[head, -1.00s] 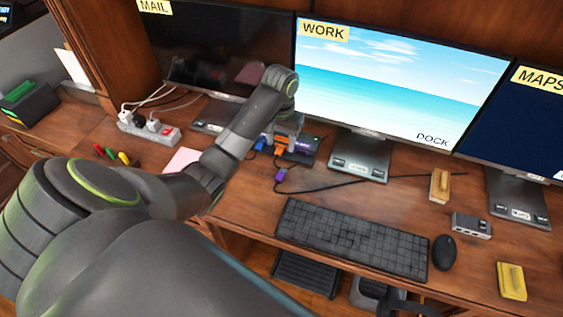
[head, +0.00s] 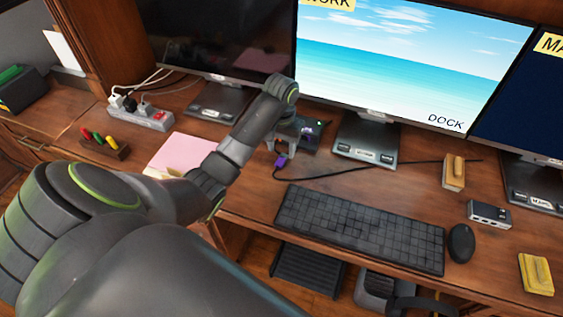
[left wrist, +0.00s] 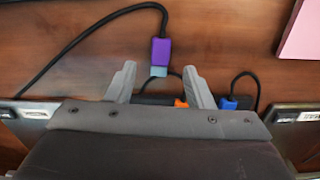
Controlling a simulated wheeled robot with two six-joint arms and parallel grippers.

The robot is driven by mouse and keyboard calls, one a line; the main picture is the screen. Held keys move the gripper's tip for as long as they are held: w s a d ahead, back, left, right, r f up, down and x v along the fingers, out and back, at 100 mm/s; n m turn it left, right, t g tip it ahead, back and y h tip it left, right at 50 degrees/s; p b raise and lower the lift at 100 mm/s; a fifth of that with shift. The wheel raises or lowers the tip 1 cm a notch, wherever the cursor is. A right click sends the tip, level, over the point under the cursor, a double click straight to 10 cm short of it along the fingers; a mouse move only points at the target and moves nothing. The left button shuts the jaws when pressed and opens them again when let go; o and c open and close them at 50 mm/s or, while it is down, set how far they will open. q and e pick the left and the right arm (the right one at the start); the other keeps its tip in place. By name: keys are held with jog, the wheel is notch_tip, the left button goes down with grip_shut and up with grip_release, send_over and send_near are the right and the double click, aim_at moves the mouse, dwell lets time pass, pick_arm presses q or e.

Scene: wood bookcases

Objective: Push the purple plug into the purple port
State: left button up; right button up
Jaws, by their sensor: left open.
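The purple plug (head: 281,160) lies on the desk on a black cable. In the left wrist view the purple plug (left wrist: 161,50) has its grey metal end between or just beyond the fingertips. My left gripper (left wrist: 159,69) is open above the desk, pointing down, with no visible grip on the plug; in the head view its fingers (head: 287,147) are beside it. The dark dock (head: 308,137) is right behind the gripper, with a small purple patch on it. The purple port itself is not clear. My right gripper is not in view.
An orange plug (left wrist: 180,102) and a blue plug (left wrist: 228,102) are close to the left fingers. A keyboard (head: 358,228) and mouse (head: 461,243) are in front right. The monitor stand (head: 366,140) is right of the dock. A pink paper (head: 182,152) lies left.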

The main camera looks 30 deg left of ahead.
aim_at(282, 159)
pick_arm(q)
jog(key=shift+f, duration=1.9)
grip_shut()
jog(key=shift+w+r, duration=0.1)
jog(key=shift+r, duration=2.25)
jog(key=shift+r+p, duration=2.2)
jog(key=shift+r, duration=0.55)
